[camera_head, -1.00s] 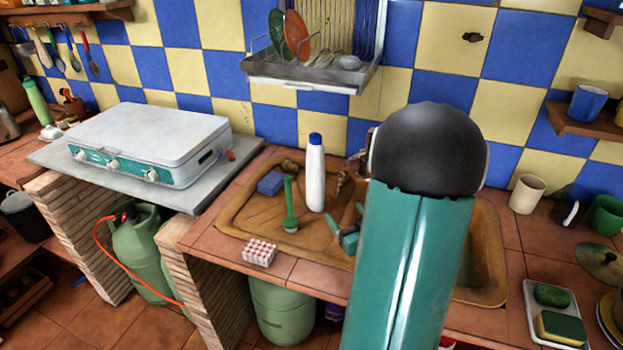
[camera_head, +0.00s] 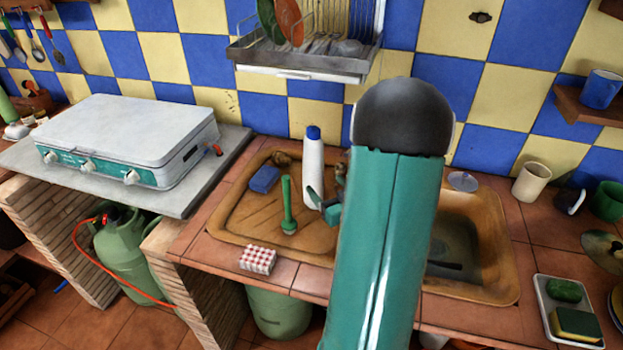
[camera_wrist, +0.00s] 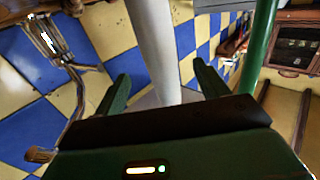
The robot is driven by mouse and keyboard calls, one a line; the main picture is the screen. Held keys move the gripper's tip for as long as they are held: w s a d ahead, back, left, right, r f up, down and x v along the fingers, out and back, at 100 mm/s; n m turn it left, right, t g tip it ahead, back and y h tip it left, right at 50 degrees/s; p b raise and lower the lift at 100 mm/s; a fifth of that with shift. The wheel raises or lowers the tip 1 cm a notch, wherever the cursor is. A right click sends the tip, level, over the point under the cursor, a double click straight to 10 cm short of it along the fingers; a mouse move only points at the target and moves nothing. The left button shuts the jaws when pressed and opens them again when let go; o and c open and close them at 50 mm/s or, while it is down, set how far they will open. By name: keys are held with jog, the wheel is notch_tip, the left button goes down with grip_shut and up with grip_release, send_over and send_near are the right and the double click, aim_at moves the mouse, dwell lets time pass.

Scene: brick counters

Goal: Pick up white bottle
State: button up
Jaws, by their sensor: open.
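The white bottle (camera_head: 312,165) with a blue cap stands upright on the drainboard of the brown sink. My gripper (camera_head: 319,199) is at the bottle's lower right side, partly hidden behind my teal arm. In the wrist view, the white bottle (camera_wrist: 153,35) shows between the two green fingers of my gripper (camera_wrist: 160,72). The fingers are apart, with a gap visible on both sides of the bottle. The bottle's cap is out of the wrist view.
A green brush (camera_head: 288,208) stands close to the bottle on the left, with a blue sponge (camera_head: 265,179) behind it. A checkered box (camera_head: 258,260) sits at the counter's front edge. The dish rack (camera_head: 300,62) hangs above. The sink basin (camera_head: 470,235) lies right of my arm.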

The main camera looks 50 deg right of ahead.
aim_at(313, 168)
jog(key=shift+x, duration=1.05)
jog(key=shift+r+x, duration=0.15)
jog(key=shift+x, duration=1.35)
jog(key=shift+r+x, duration=0.15)
jog(key=shift+x, duration=1.4)
jog(key=c, duration=1)
jog(key=shift+c, duration=0.6)
jog(key=shift+r, duration=0.15)
